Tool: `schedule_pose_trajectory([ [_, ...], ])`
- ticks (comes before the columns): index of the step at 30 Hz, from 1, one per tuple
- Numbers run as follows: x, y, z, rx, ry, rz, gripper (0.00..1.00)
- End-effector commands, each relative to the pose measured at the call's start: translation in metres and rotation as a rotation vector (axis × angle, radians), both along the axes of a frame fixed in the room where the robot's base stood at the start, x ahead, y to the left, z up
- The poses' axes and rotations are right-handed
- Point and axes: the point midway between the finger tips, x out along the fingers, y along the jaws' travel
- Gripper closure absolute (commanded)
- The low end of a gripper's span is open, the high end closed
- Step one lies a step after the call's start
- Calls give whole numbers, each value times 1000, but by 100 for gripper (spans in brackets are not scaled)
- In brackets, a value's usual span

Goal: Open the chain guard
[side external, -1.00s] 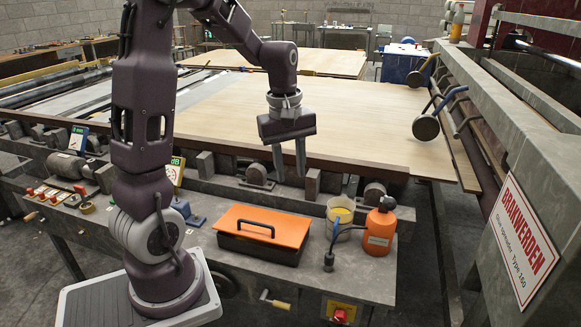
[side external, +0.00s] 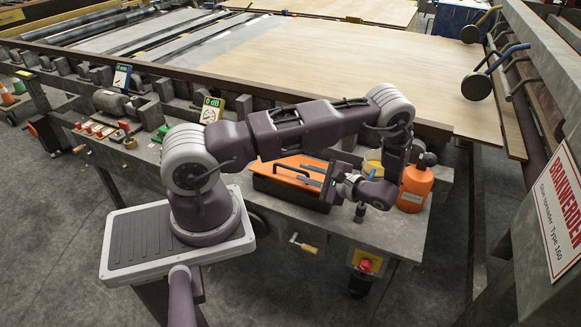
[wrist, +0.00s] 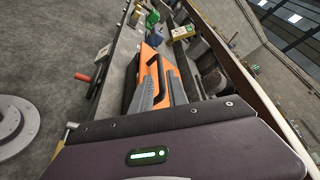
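The chain guard appears to be the orange lid (side external: 270,181) with a black bar handle on a dark box, on the grey bench's front. The lid lies shut in the side view. I cannot tell whether a finger touches the handle.
An orange bottle (side external: 414,188) and a yellow-filled cup (side external: 373,163) stand close to my wrist on the right.

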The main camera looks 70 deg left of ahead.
Motion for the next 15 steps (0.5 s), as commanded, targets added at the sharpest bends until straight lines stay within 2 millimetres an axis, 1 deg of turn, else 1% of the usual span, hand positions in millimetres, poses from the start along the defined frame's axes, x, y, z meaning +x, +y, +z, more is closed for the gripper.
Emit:
schedule_pose_trajectory([
  [2, 0, 4, -4, 12, 22, -25, 80],
  [4, -5, 13, -6, 14, 25, -26, 80],
  [9, -20, 42, -15, 11, 24, -22, 80],
  [12, -27, 55, -19, 12, 22, -22, 80],
  [15, -30, 61, -21, 10, 22, -22, 80],
])
